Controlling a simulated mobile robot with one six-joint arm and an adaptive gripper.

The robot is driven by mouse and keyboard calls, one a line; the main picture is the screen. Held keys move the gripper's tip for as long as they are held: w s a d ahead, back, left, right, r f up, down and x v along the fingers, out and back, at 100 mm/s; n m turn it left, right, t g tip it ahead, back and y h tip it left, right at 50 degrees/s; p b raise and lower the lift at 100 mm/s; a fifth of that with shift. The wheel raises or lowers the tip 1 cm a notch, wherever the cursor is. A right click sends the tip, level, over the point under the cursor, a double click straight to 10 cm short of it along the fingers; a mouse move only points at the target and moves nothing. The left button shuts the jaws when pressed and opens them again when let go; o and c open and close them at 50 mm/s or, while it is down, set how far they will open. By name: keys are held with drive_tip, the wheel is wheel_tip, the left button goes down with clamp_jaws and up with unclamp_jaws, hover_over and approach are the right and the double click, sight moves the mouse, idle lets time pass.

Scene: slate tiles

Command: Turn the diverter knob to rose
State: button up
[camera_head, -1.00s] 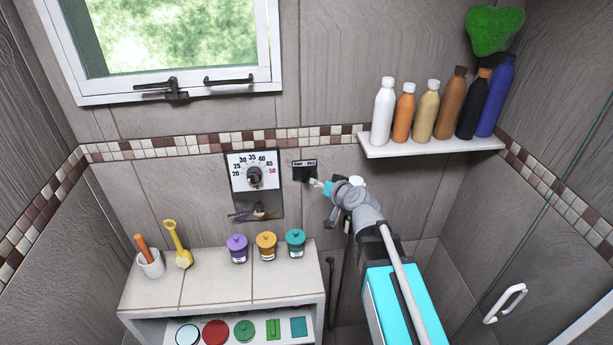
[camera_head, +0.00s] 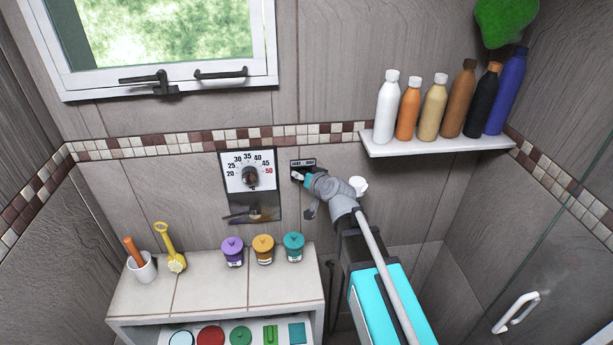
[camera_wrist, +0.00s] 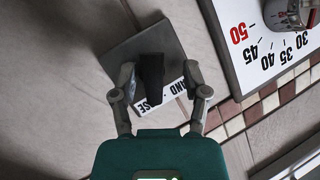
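The diverter is a grey square plate (camera_wrist: 178,47) on the wall with a dark bar-shaped knob (camera_wrist: 151,75), seen in the wrist view. My gripper (camera_wrist: 160,78) is open, one finger on each side of the knob. A gap shows on the right side; the left finger is close, and I cannot tell whether it touches. In the head view my gripper (camera_head: 299,176) hides most of the knob below the label (camera_head: 303,163).
A thermostat panel (camera_head: 262,160) with a round dial is just left of the diverter. A shelf (camera_head: 437,146) with several bottles is at the upper right. Several lidded jars stand on the tiled ledge (camera_head: 210,288) below. A window is at the upper left.

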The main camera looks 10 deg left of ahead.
drive_tip(key=shift+w+d, duration=0.15)
drive_tip(key=shift+d, duration=0.05)
clamp_jaws()
drive_tip(key=shift+a+r, duration=0.1)
drive_tip(key=shift+a, duration=0.05)
idle(1.0)
drive_tip(key=shift+c, duration=1)
unclamp_jaws()
drive_tip(key=shift+o, duration=1)
drive_tip(key=shift+a, duration=0.2)
drive_tip(key=shift+d, duration=0.1)
drive_tip(key=shift+s+d, duration=0.15)
drive_tip(key=shift+s, duration=0.05)
